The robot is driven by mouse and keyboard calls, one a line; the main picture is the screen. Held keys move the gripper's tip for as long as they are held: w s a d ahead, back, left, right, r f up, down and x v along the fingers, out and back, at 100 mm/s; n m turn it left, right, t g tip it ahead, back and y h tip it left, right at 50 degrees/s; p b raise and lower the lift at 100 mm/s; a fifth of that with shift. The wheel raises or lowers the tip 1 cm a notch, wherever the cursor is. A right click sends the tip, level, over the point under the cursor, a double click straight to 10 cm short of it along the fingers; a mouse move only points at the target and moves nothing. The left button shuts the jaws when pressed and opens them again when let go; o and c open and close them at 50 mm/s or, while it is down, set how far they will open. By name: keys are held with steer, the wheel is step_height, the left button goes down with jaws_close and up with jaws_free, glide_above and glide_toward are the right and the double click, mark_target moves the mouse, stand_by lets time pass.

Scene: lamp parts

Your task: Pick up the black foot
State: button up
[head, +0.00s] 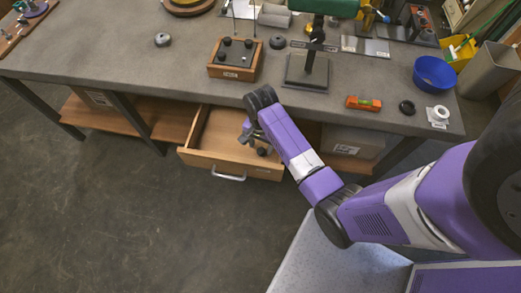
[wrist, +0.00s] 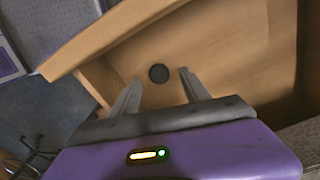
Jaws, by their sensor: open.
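A small round black foot (wrist: 158,73) lies on the wooden floor of the open drawer (wrist: 213,65) in the wrist view. My gripper (wrist: 160,80) is open and empty. In that view its two grey fingertips stand on either side of the foot, apart from it; how high they are above it I cannot tell. In the head view my gripper (head: 257,141) reaches down into the open drawer (head: 196,158) below the bench. The foot is not clearly visible there, since my wrist and fingers cover part of the drawer.
The drawer's walls surround my gripper, and the grey bench top (head: 150,75) overhangs its back. On the bench are a wooden block with black knobs (head: 215,71), a green lamp-like stand (head: 308,70), an orange level (head: 363,103), a black ring (head: 407,107) and a blue bowl (head: 434,73).

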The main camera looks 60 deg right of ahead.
steer(key=shift+f, duration=1.1)
jaws_close()
steer(key=shift+r, duration=0.2)
